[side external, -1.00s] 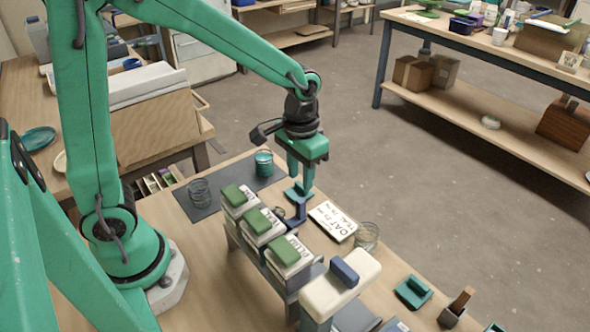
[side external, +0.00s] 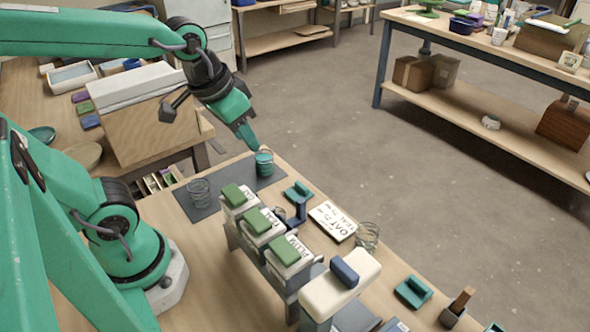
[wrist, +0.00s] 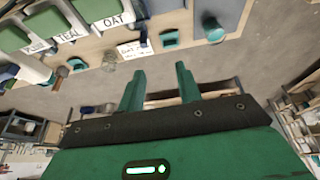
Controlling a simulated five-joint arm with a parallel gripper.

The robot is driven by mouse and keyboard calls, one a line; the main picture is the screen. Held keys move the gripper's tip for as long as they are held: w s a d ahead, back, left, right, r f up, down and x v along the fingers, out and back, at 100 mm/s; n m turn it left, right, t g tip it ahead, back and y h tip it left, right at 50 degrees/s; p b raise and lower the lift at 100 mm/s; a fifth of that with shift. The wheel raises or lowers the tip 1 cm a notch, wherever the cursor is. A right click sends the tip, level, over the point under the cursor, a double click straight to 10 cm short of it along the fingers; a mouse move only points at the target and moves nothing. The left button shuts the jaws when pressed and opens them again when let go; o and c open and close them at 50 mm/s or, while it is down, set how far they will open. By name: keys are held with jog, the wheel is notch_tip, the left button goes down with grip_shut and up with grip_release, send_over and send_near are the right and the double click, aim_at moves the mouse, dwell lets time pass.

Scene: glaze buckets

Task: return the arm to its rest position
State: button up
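My gripper (side external: 248,136) is raised and tilted in the side external view, its fingers pointing down and right above the teal bucket (side external: 264,166). In the wrist view its two fingers (wrist: 160,84) stand apart with nothing between them. The teal bucket stands on the dark mat (side external: 228,205) and also shows in the wrist view (wrist: 213,30), well beyond the fingers.
Several green-lidded labelled tubs (side external: 260,222) stand in a row on a rack. A wooden box (side external: 160,125) stands at the left. The floor beyond the bench is clear.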

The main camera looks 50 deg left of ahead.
jog(key=shift+s+a+r+t, duration=0.2)
jog(key=shift+s, duration=0.35)
jog(key=shift+s+a+r+t, duration=0.15)
jog(key=shift+s+r+t, duration=0.1)
jog(key=shift+s, duration=0.35)
jog(key=shift+s+a+r+t, duration=0.15)
jog(key=shift+s+a+r, duration=0.05)
jog(key=shift+s, duration=0.35)
